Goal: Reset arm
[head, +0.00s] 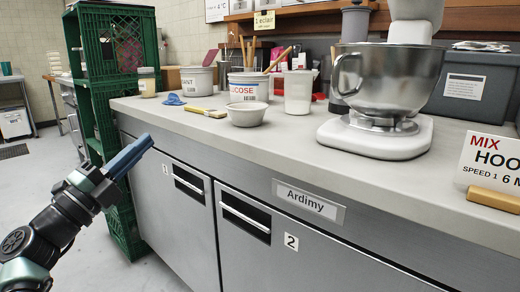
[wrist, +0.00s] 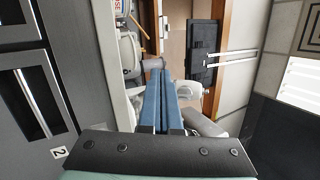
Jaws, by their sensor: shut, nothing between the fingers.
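My gripper (head: 130,157) is at the left of the head view, in front of the metal counter and below its top. Its blue fingers are together with nothing between them and point up and to the right. In the wrist view my gripper (wrist: 164,72) shows its two blue fingers side by side. It is apart from the counter front and touches nothing that I can see.
The counter (head: 290,130) carries a stand mixer (head: 385,85), a white bowl (head: 246,114), tubs, a brush (head: 204,112) and a sign (head: 490,165). Green stacked crates (head: 122,215) stand behind my arm. Cabinet doors with handles (head: 245,217) face me. Open floor lies at left.

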